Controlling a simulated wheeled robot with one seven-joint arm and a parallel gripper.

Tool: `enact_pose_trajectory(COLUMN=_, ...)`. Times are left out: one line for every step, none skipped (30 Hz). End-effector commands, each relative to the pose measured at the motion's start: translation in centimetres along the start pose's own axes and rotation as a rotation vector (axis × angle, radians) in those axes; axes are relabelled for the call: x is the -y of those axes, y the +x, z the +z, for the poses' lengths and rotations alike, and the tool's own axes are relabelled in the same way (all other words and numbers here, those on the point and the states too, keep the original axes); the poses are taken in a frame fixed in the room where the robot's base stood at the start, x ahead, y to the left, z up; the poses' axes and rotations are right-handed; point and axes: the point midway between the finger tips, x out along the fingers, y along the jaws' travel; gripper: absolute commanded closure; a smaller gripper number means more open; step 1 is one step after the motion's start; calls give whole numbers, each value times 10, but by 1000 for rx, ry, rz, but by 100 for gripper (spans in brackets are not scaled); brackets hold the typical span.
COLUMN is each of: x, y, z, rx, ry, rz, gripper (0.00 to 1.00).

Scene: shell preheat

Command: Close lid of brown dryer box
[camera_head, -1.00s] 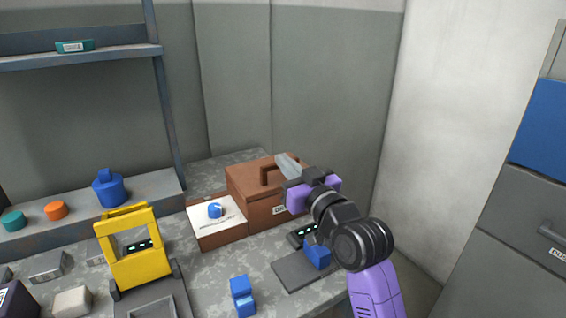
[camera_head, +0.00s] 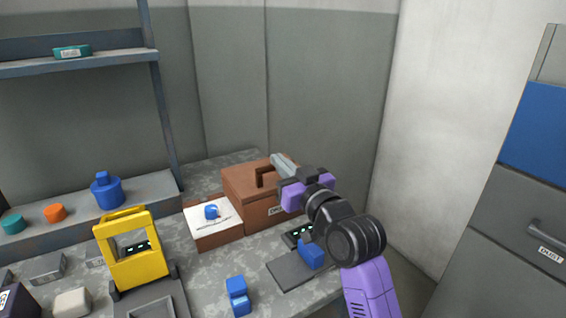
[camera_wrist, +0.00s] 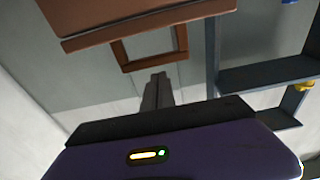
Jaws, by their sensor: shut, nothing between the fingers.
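The brown dryer box (camera_head: 250,208) stands at the back of the bench. Its lid (camera_head: 237,179), with a brown loop handle (camera_head: 260,177) on top, looks down flat on the box. The lid's right side is partly hidden by my gripper. My gripper (camera_head: 277,159) is shut and empty, its fingers over the lid near the handle. In the wrist view, the fingers (camera_wrist: 157,77) point toward the handle (camera_wrist: 122,56), with the brown lid (camera_wrist: 140,20) above it in the picture. I cannot tell whether the fingers touch the handle.
A white-topped brown unit with a blue knob (camera_head: 211,212) adjoins the box on the left. A dark pad with a blue piece (camera_head: 311,256) lies below my wrist. Grey drawers (camera_head: 520,220) are at right.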

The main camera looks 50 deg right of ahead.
Motion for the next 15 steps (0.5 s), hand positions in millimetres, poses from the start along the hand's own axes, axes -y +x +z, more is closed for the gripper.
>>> enact_pose_trajectory(x=1, y=4, z=-16, rx=-7, ry=-1, rz=-1, gripper=100)
enact_pose_trajectory(x=1, y=6, z=-21, rx=-10, ry=-1, rz=-1, gripper=100)
enact_pose_trajectory(x=1, y=8, z=-28, rx=-14, ry=-1, rz=0, gripper=100)
enact_pose_trajectory(x=2, y=10, z=-32, rx=-16, ry=-1, rz=0, gripper=100)
enact_pose_trajectory(x=2, y=7, z=-29, rx=-14, ry=-1, rz=0, gripper=100)
enact_pose_trajectory(x=1, y=-3, z=-21, rx=-13, ry=0, rz=1, gripper=100)
enact_pose_trajectory(x=1, y=-9, z=-20, rx=-14, ry=0, rz=1, gripper=100)
enact_pose_trajectory(x=1, y=-15, z=-18, rx=-14, ry=0, rz=1, gripper=100)
enact_pose_trajectory(x=1, y=-22, z=-17, rx=-16, ry=0, rz=1, gripper=100)
enact_pose_trajectory(x=1, y=-28, z=-15, rx=-16, ry=0, rz=1, gripper=100)
enact_pose_trajectory(x=1, y=-34, z=-15, rx=-17, ry=0, rz=1, gripper=100)
enact_pose_trajectory(x=1, y=-41, z=-13, rx=-17, ry=0, rz=2, gripper=100)
enact_pose_trajectory(x=1, y=-46, z=-12, rx=-18, ry=0, rz=1, gripper=100)
enact_pose_trajectory(x=2, y=-52, z=-10, rx=-17, ry=0, rz=0, gripper=100)
enact_pose_trajectory(x=2, y=-58, z=-9, rx=-18, ry=-1, rz=1, gripper=100)
